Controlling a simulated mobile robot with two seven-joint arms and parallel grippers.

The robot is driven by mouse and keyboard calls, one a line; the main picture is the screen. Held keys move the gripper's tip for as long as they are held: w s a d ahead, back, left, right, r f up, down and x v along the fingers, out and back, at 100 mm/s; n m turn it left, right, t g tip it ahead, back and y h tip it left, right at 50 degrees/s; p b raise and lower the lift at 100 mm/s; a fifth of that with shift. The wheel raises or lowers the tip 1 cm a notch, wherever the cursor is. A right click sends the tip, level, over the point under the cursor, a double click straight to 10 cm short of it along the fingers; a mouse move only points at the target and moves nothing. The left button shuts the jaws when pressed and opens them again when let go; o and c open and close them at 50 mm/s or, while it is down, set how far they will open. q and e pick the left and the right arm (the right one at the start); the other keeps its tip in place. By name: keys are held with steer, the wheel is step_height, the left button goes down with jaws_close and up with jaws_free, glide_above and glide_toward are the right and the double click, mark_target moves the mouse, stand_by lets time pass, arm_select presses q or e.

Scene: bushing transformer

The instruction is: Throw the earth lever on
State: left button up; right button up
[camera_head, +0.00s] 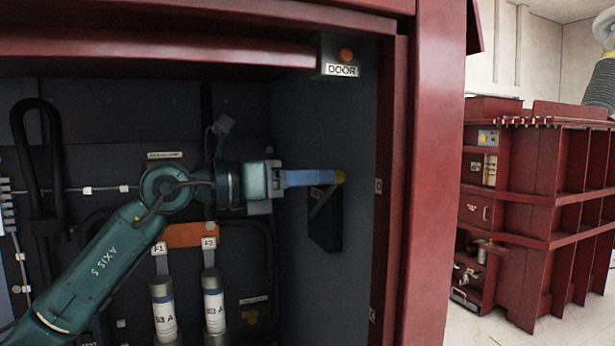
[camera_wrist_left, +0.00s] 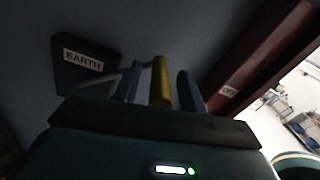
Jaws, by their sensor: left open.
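The earth lever has a yellow handle (camera_wrist_left: 161,82) on a thin rod from a dark box (camera_wrist_left: 85,68) labelled EARTH. In the head view the box (camera_head: 325,229) is on the cabinet's right inner wall, and the rod slants up to the yellow handle end (camera_head: 340,177). My left gripper (camera_head: 325,177) reaches in from the left with its blue fingers at the handle. In the left wrist view the gripper (camera_wrist_left: 158,88) is open, one finger on each side of the handle. The fingers hide part of the handle in the head view. My right gripper is not in view.
A red cabinet frame (camera_head: 422,180) stands close right of the lever, with an OFF label (camera_wrist_left: 230,90). Fuse-like cylinders (camera_head: 214,303) and an orange block (camera_head: 192,235) are behind my arm. A DOOR box (camera_head: 340,58) hangs above. Another red unit (camera_head: 540,200) stands outside.

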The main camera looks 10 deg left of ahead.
arm_select(q)
steer(key=shift+c, duration=0.4)
jaws_close()
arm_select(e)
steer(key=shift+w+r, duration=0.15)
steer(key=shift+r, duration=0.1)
